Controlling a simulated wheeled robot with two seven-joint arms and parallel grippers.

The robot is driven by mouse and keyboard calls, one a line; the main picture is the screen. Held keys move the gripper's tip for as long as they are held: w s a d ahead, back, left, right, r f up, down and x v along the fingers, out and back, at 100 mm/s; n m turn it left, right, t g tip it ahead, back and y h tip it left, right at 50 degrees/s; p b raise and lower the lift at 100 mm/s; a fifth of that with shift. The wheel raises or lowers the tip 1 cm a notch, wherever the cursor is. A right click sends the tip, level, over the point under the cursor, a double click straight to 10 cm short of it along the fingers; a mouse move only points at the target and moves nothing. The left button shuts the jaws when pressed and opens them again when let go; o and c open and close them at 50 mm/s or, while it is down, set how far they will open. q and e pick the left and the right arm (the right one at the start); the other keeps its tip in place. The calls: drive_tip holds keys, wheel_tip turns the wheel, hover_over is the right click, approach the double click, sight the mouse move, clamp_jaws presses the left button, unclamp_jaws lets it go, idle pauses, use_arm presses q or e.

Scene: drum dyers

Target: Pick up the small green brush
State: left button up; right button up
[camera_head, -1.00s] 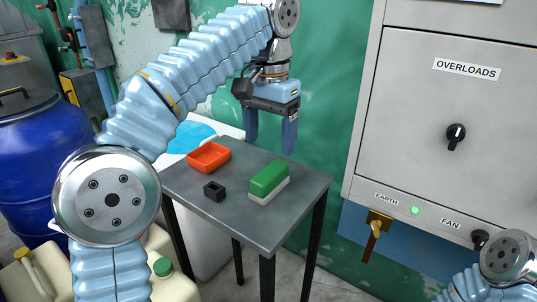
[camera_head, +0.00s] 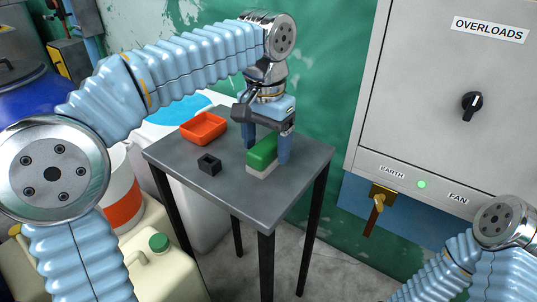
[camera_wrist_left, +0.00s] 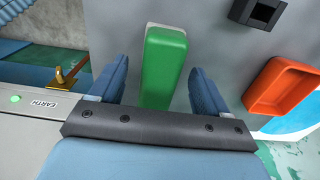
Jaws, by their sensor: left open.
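The small green brush (camera_head: 262,154) is a green block on a pale grey base. It lies on the grey table near its right side. In the left wrist view the brush (camera_wrist_left: 163,62) shows as a long green top between the two fingers. My left gripper (camera_head: 267,150) is open and points down over the brush, one finger on each side of it. In the left wrist view its fingertips (camera_wrist_left: 155,88) stand apart from the brush's sides, with a gap on both. My right arm shows at the lower right, but its gripper is out of view.
The grey table (camera_head: 240,200) also holds an orange tray (camera_head: 204,128) and a small black square holder (camera_head: 209,164). A grey control cabinet (camera_head: 430,100) stands at the right. A brass handle (camera_head: 377,205) sticks out below it. Pale jerrycans (camera_head: 165,270) stand at the lower left.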

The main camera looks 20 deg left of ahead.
use_arm(q)
wheel_tip(320, 180, down, 2)
drive_tip(key=shift+f, duration=0.1)
drive_tip(key=shift+c, duration=0.2)
drive_tip(key=c, duration=1.1)
drive_tip(key=shift+c, duration=0.3)
wheel_tip(320, 180, up, 3)
drive_tip(key=shift+r+p, duration=0.15)
drive_tip(key=shift+p, duration=0.15)
drive_tip(key=s+d+r, duration=0.7)
drive_tip(key=s+r, duration=0.2)
drive_tip(key=s, duration=0.2)
drive_tip(key=shift+s+d+r+p, duration=0.3)
drive_tip(key=shift+s+r, duration=0.1)
